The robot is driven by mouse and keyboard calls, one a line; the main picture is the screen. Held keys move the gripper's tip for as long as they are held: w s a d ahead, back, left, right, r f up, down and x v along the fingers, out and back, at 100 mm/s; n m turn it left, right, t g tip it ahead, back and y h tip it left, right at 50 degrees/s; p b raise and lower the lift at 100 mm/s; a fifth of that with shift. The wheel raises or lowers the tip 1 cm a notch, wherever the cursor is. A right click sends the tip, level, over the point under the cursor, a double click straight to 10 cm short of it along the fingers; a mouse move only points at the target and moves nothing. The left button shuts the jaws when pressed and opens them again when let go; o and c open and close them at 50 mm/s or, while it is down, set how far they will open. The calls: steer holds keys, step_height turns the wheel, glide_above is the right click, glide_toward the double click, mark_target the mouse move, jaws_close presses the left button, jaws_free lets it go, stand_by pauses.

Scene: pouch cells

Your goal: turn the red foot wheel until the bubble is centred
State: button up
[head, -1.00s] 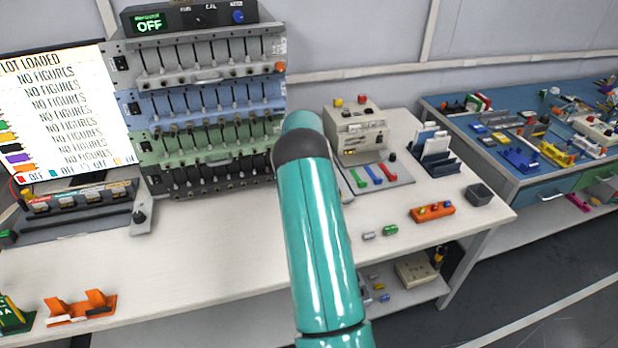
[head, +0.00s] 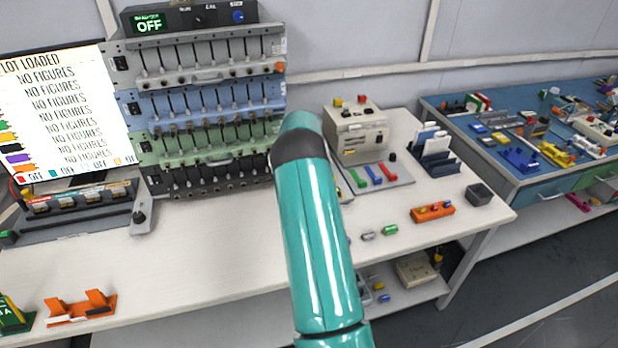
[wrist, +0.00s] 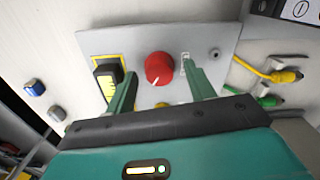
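The red foot wheel (wrist: 159,68) with a white pointer mark sits on a grey plate (wrist: 212,42) in the wrist view. My gripper (wrist: 160,73) is open, its two green fingers on either side of the wheel with gaps showing. Nothing is held. A small pale slotted piece (wrist: 187,63) lies right of the wheel, partly behind the right fingertip. I cannot make out a bubble. In the head view my teal arm hides the wheel and my gripper.
A black block with a yellow-marked scale (wrist: 107,72) stands left of the wheel, close to the left finger. Yellow (wrist: 284,76) and green (wrist: 267,101) plugs with cables lie to the right. In the head view, the white bench (head: 200,270) has clear room at the front.

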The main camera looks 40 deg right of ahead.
step_height(320, 180, up, 14)
stand_by(0.6)
steer(key=shift+s+f, duration=0.1)
steer(key=shift+s, duration=0.1)
stand_by(0.4)
